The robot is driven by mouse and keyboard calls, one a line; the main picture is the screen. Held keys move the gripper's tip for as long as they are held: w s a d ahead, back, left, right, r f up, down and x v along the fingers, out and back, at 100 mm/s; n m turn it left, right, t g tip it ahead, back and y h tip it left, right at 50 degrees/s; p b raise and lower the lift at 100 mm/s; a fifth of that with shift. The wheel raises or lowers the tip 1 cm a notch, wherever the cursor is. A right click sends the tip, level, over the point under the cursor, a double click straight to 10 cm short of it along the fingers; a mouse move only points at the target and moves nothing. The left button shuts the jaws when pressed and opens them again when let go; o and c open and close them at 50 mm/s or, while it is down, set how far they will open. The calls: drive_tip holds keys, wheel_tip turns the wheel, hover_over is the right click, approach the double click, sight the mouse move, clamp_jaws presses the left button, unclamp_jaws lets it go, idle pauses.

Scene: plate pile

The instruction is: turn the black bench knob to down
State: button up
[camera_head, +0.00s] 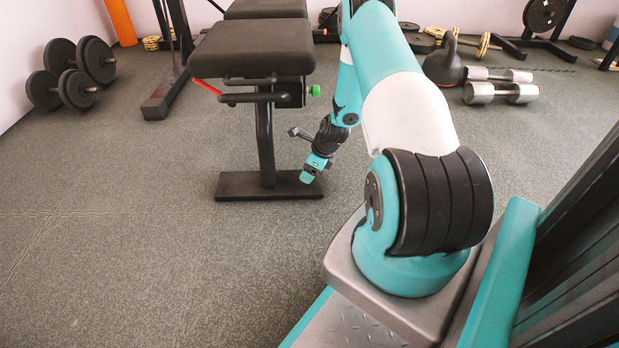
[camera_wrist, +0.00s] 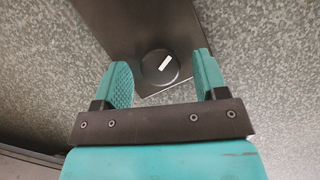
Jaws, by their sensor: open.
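The black bench knob (camera_wrist: 153,72) shows in the wrist view as a round dark disc with a short white mark. The mark slants from lower left to upper right. The knob sits near the end of a dark flat part of the bench and lies between my fingers in the picture, with a gap on each side. My gripper (camera_head: 307,178) is open and points downward by the foot of the black bench (camera_head: 255,45) in the head view. I cannot make out the knob in the head view. The gap between fingertips and knob is hard to judge.
The bench's base plate (camera_head: 240,187) rests on speckled grey flooring. A green knob (camera_head: 315,90) and a red lever (camera_head: 207,86) are under the seat. Dumbbells (camera_head: 72,90) stand at the left, with a kettlebell (camera_head: 443,66) and more dumbbells (camera_head: 500,93) at the right.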

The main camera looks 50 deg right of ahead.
drive_tip(key=shift+w+f, duration=0.1)
drive_tip(key=shift+f, duration=0.2)
drive_tip(key=c, duration=0.9)
